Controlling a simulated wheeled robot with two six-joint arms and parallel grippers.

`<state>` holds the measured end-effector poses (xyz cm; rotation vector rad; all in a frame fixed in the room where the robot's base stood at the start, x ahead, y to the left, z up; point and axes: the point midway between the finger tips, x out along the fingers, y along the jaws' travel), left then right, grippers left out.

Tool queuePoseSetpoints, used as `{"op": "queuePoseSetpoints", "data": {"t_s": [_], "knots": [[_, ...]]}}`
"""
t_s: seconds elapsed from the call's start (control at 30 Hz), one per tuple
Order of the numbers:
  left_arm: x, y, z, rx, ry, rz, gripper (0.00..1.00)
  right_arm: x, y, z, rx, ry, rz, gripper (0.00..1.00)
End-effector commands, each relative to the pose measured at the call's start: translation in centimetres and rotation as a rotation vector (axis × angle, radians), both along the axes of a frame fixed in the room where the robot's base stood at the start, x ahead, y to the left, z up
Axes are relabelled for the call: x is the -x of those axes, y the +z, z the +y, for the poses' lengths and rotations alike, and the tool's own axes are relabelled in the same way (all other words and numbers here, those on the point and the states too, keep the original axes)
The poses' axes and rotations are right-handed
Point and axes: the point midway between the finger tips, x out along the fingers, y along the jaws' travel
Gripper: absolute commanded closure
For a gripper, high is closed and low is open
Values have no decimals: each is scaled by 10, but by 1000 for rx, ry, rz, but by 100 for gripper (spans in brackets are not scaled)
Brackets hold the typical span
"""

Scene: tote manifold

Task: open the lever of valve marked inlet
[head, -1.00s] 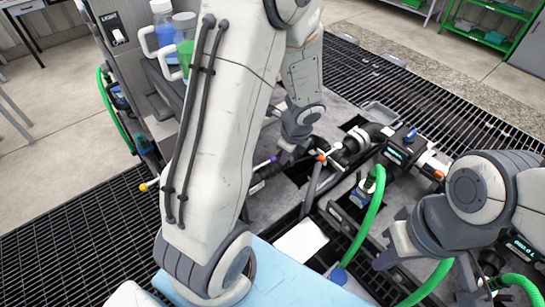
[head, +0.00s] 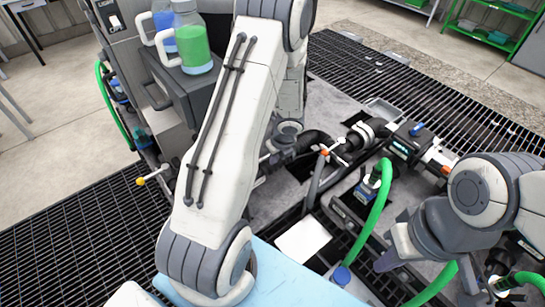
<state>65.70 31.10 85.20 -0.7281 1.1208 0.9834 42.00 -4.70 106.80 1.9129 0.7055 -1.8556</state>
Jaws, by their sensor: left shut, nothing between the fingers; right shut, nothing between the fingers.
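No label reading "inlet" is legible, so I cannot tell which valve it is. On the pipework in the head view are a white lever with an orange tip (head: 335,153), a blue-handled valve (head: 417,129) and a blue valve (head: 365,192) by the green hose. A lever with a yellow knob (head: 152,179) sticks out at the left. My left gripper (head: 270,156) is partly hidden behind my arm; it is shut and empty, left of the orange-tipped lever. My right gripper (head: 384,262) is shut and empty, just right of the green hose.
A green hose (head: 374,215) loops up in front of the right gripper. Bottles with blue and green liquid (head: 193,44) stand on a dark cabinet (head: 180,88) at upper left. A white sheet (head: 302,239) lies near the blue surface (head: 290,277). Black grating surrounds the bench.

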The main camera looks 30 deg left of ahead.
Motion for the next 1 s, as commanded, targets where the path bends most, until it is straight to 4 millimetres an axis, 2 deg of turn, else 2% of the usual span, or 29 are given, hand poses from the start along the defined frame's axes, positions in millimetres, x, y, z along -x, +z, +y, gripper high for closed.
{"op": "queuePoseSetpoints", "data": {"t_s": [0.13, 0.53, 0.77, 1.0], "knots": [[-4, -1, 9, 1, -1, 1, 100, 0, 5, 0, 0, 0, 0, 100], [-5, -2, 11, 0, 2, 0, 100, 0, 6, 0, 1, 0, 1, 100], [-12, 0, 23, 0, 101, 1, 100, 0, 25, 0, 1, 0, 1, 100], [-13, -3, 28, -5, 120, 0, 100, 0, 23, 0, 1, 0, 1, 100]]}}
